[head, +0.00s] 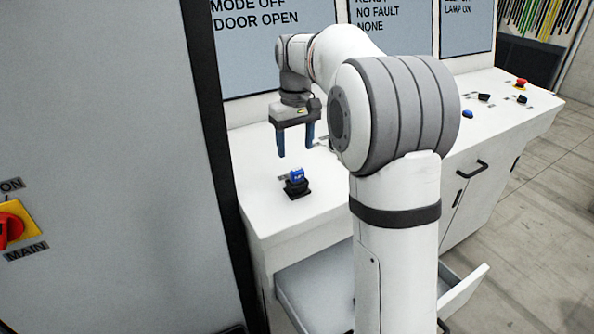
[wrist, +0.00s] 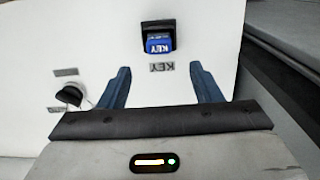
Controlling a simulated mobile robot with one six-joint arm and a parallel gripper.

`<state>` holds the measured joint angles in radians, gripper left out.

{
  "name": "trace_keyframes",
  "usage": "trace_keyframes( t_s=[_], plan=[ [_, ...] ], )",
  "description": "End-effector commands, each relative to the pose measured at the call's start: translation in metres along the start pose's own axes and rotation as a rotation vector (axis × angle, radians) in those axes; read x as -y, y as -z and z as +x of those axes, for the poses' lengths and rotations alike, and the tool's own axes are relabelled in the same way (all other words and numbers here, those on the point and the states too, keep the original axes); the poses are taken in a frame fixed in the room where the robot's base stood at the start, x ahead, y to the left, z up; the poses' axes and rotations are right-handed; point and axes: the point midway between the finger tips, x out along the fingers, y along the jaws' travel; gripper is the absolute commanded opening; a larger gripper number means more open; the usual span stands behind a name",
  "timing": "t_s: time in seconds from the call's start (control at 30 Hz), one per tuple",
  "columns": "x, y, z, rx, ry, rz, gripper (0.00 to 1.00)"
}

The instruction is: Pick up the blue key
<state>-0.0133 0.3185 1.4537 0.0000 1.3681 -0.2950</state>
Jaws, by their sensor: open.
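The blue key (head: 297,175) sits in a black holder (head: 296,189) on the white console top, near its left end. In the wrist view the blue key (wrist: 159,46) shows the word KEY upside down, with the black holder (wrist: 158,26) around it. My gripper (head: 296,151) is above the console, higher than the key, with its two blue fingers pointing down. In the wrist view my gripper (wrist: 163,72) has its fingers wide apart with nothing between them. The key lies beyond the fingertips, roughly centred between them.
A black knob (wrist: 69,95) sits on the panel near the left finger. The white console (head: 262,208) carries several controls, including a red button (head: 521,83) at its right. An open drawer (head: 315,290) juts out below. A grey cabinet (head: 110,150) stands at the left.

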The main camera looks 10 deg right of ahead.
Motion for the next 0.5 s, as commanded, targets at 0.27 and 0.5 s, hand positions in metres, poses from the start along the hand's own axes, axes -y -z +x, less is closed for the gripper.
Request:
trace_keyframes(
  t_s=[0.27,0.5],
  plan=[
    [0.0,0.001,0.025,0.005,0.002,-0.004,0.58],
    [-0.001,-0.006,0.058,0.005,0.002,-0.004,0.58]
  ],
)
